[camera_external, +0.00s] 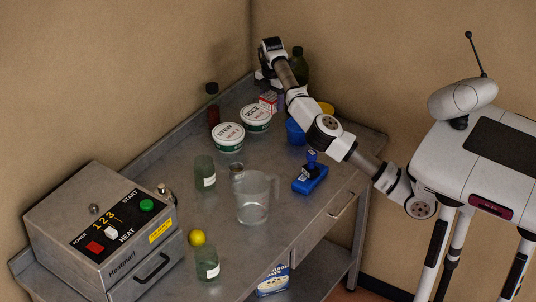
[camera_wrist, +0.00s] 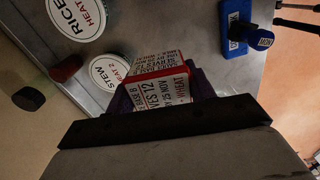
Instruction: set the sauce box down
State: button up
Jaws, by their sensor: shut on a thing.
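The sauce box, a small white carton with red edges and printed text, shows in the external view (camera_external: 268,101) at the back of the steel table. In the wrist view the box (camera_wrist: 160,88) sticks out just past the dark edge of my gripper (camera_wrist: 165,115). My gripper (camera_external: 264,78) points down at the back corner, shut on the box; its fingertips are mostly hidden. I cannot tell whether the box's underside touches the table.
A dark red bottle (camera_external: 213,108) is left, a green bottle (camera_external: 299,66) behind my arm. A blue container (camera_external: 295,132) and blue stamp-like block (camera_external: 310,178) are right. The front centre holds a clear jug (camera_external: 253,200).

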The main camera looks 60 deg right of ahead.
jog(key=s+d+m+b, duration=0.2)
jog(key=s+d+m, duration=1.5)
jog(key=s, duration=0.4)
jog(key=f, duration=0.4)
jog(key=f+p, duration=0.1)
jog(key=f, duration=0.4)
jog(key=f+p, duration=0.1)
jog(key=f, duration=0.4)
jog(key=shift+s+d+f, duration=0.15)
jog(key=shift+s+f, duration=0.1)
jog(key=shift+s, duration=0.05)
jog(key=shift+f+p, duration=0.45)
jog(key=shift+f, duration=2.15)
jog(key=shift+f, duration=0.2)
jog(key=o, duration=1)
jog(key=shift+o, duration=0.2)
jog(key=shift+r, duration=0.15)
